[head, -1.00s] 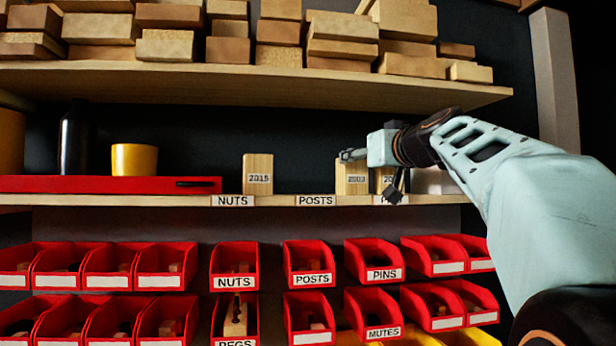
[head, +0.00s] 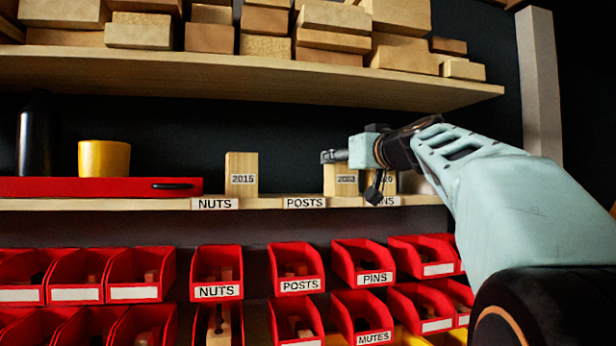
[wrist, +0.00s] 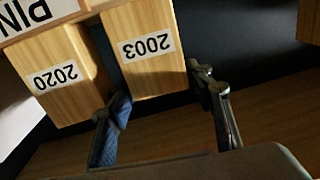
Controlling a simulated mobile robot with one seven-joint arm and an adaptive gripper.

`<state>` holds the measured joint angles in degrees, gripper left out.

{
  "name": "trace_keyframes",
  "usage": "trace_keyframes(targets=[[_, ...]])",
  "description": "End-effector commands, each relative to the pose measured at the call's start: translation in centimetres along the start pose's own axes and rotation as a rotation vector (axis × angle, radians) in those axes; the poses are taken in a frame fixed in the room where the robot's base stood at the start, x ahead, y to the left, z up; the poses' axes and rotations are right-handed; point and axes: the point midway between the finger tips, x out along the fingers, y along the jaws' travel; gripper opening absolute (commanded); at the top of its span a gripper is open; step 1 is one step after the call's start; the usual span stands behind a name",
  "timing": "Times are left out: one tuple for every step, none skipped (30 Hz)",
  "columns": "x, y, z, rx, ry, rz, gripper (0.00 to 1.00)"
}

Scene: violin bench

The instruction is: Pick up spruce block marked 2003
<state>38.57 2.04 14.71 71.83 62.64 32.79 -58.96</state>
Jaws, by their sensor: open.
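The spruce block marked 2003 (head: 341,181) stands upright on the middle shelf, behind the POSTS and PINS labels. In the wrist view the same block (wrist: 145,60) appears upside down at the top centre. My gripper (head: 332,156) is at the block's upper part in the head view. In the wrist view my gripper (wrist: 165,105) is open, with one finger at the gap between the two blocks and the other just beyond the block's far side. I cannot tell whether either finger touches it. A block marked 2020 (wrist: 58,75) stands close beside it, partly hidden by my gripper in the head view.
A block marked 2015 (head: 241,175) stands farther left on the shelf (head: 270,202). A red case (head: 100,187), a yellow cup (head: 104,158) and a dark bottle (head: 35,135) are at the left. Wood pieces fill the shelf above (head: 250,75); red bins (head: 217,272) hang below.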

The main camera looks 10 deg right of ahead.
Motion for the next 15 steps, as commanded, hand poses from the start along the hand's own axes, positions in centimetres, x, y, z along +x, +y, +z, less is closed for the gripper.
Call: trace_keyframes(targets=[[0.0,0.0,0.0,0.0,0.0,0.0,0.48],[0.0,0.0,0.0,0.0,0.0,0.0,0.45],[0.0,-0.01,0.0,0.0,0.0,0.0,0.4],[0.0,-0.01,0.0,0.0,0.0,0.0,0.37],[0.0,-0.01,0.0,0.0,0.0,0.0,0.34],[0.0,-0.01,0.0,0.0,0.0,0.0,0.29],[0.0,-0.01,0.0,0.0,0.0,0.0,0.26],[0.0,-0.01,0.0,0.0,0.0,0.0,0.23],[0.0,-0.01,0.0,0.0,0.0,0.0,0.18],[0.0,-0.01,0.0,0.0,0.0,0.0,0.15],[-0.02,-0.02,-0.06,0.0,0.001,0.0,0.15],[-0.02,-0.03,-0.06,0.0,0.001,0.0,0.15],[-0.02,-0.03,-0.06,0.0,0.001,0.0,0.15],[-0.02,-0.03,-0.06,0.0,0.001,0.0,0.15],[-0.02,-0.03,-0.06,0.0,0.001,0.0,0.15]])
